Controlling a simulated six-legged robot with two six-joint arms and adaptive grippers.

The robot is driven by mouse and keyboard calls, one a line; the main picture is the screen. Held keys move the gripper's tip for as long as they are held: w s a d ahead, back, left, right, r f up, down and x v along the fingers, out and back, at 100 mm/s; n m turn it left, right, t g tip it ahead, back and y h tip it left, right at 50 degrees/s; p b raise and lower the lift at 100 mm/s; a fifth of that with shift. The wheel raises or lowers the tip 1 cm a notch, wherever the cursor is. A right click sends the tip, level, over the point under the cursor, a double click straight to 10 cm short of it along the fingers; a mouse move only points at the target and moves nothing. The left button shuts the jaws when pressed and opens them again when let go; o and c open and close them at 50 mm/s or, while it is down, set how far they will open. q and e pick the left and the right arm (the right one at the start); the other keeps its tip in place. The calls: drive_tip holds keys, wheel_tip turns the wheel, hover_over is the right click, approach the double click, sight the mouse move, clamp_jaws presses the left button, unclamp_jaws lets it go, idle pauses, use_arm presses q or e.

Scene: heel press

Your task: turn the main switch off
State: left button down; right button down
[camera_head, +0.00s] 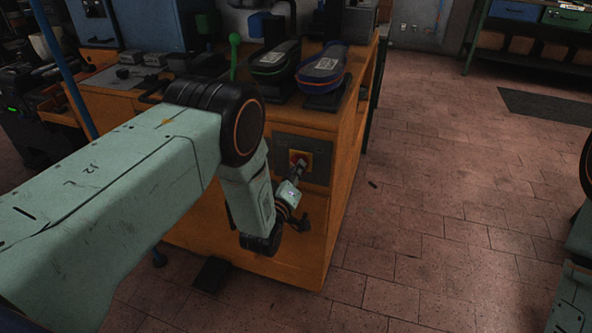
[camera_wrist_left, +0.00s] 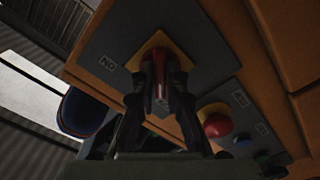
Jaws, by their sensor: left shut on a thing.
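The main switch (camera_head: 301,160) is a red rotary knob on a yellow plate, set in a dark grey panel on the front of the orange machine cabinet. My left gripper (camera_head: 299,169) reaches it from the front. In the left wrist view the red knob (camera_wrist_left: 160,91) sits between the two dark fingers of the left gripper (camera_wrist_left: 162,72), which are shut on it. The yellow plate (camera_wrist_left: 157,43) shows behind the fingertips. A small white label stands to the left of the plate. The fingers hide part of the knob, and I cannot tell its set position. My right gripper is out of view.
In the wrist view a red mushroom button (camera_wrist_left: 217,125) sits right of the switch, with smaller buttons beyond. Two shoe-shaped pieces (camera_head: 322,66) and a green-knobbed lever (camera_head: 235,40) stand on the cabinet top. A dark pedal (camera_head: 211,274) lies below. The floor at right is mostly clear.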

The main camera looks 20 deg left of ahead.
use_arm(q)
drive_tip(key=c, duration=1.4)
unclamp_jaws()
drive_tip(key=s, duration=1.2)
drive_tip(key=shift+a, duration=0.2)
drive_tip(key=s+a+f+m+g, duration=0.2)
drive_tip(key=s+f+m+g, duration=0.4)
drive_tip(key=s+f+g, duration=0.6)
drive_tip(key=s+g, duration=0.2)
drive_tip(key=s, duration=0.5)
drive_tip(key=s+a+f+m+g, duration=0.1)
drive_tip(key=s+g, duration=0.1)
drive_tip(key=s, duration=0.6)
drive_tip(key=s+m+g, duration=0.1)
drive_tip(key=s+g, duration=0.1)
drive_tip(key=s, duration=0.6)
drive_tip(key=shift+a+f+y, duration=0.15)
drive_tip(key=shift+a+y, duration=0.1)
drive_tip(key=shift+y, duration=0.05)
